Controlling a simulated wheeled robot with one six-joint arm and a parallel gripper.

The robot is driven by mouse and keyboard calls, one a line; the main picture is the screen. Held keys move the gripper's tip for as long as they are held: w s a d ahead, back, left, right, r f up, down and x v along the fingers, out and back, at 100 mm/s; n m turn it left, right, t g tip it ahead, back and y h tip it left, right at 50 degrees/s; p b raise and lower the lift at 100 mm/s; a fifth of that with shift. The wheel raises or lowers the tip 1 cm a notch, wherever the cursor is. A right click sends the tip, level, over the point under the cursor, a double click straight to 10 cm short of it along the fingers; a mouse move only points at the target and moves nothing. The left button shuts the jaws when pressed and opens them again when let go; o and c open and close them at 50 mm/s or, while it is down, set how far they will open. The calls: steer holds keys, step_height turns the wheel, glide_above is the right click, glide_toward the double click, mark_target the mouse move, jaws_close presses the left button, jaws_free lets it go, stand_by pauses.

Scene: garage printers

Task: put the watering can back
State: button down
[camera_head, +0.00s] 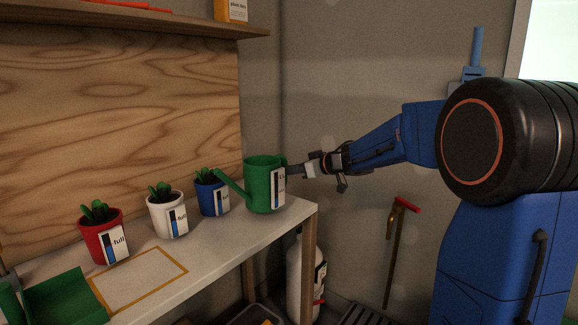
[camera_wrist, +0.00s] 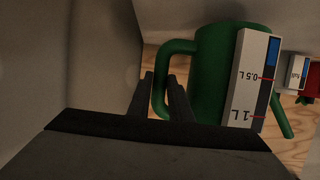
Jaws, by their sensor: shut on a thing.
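The green watering can (camera_head: 261,188) is upright over the right end of the workbench, its spout pointing left toward the blue pot. I cannot tell whether its base touches the bench top. It carries a level gauge marked 0.5 L and 1 L, clear in the wrist view (camera_wrist: 249,80). My gripper (camera_head: 296,171) reaches in from the right and is shut on the can's handle; in the wrist view the fingers (camera_wrist: 160,96) sit on either side of the handle (camera_wrist: 161,68). A yellow-outlined white rectangle (camera_head: 140,280) on the bench is empty.
A red pot (camera_head: 100,240), a white pot (camera_head: 165,216) and a blue pot (camera_head: 211,196), each with a plant and gauge, line the workbench (camera_head: 225,240). A green tray (camera_head: 65,298) lies at the left. A shelf (camera_head: 150,22) hangs above. A white cylinder (camera_head: 300,265) stands below.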

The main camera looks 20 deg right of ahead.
steer(key=shift+f, duration=1.35)
steer(key=c, duration=1.6)
jaws_free()
